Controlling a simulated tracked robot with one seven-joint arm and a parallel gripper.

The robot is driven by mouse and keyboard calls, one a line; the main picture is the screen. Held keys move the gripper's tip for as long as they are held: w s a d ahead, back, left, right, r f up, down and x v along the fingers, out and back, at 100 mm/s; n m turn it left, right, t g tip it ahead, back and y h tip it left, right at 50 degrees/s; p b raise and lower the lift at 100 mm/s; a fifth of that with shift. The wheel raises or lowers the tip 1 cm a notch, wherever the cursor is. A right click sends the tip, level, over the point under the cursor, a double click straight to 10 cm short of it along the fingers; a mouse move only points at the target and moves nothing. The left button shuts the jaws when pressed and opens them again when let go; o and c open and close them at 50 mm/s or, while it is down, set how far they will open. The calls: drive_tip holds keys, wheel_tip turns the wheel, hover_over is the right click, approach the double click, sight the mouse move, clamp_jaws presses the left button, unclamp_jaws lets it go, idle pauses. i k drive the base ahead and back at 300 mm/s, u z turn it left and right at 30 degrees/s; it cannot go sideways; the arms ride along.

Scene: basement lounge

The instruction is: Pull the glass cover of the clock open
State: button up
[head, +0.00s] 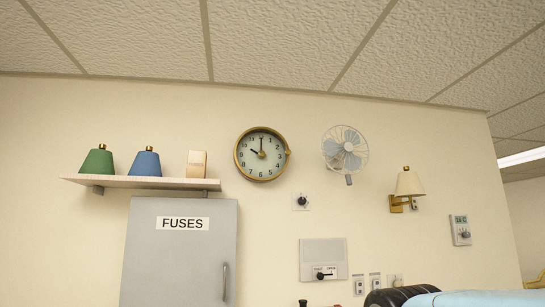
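The clock (261,154) hangs high on the cream wall in the head view, left of the fan. It has a brass round rim and a pale face with dark numerals, and its hands read about ten o'clock. A small brass knob (288,153) sticks out at the right edge of the rim. The glass cover appears to lie flat over the face; the glass itself is hard to make out. My gripper is not in view.
A wall fan (345,149) and a lamp (409,184) are right of the clock. A shelf (140,182) with two shades and a box is at left, above the grey fuse cabinet (180,255). A dial (302,201) sits below the clock. A thermostat (461,230) is far right.

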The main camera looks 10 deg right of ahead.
sight(288, 152)
drive_tip(key=z, duration=0.2)
drive_tip(key=i, duration=0.9)
drive_tip(key=u, duration=0.1)
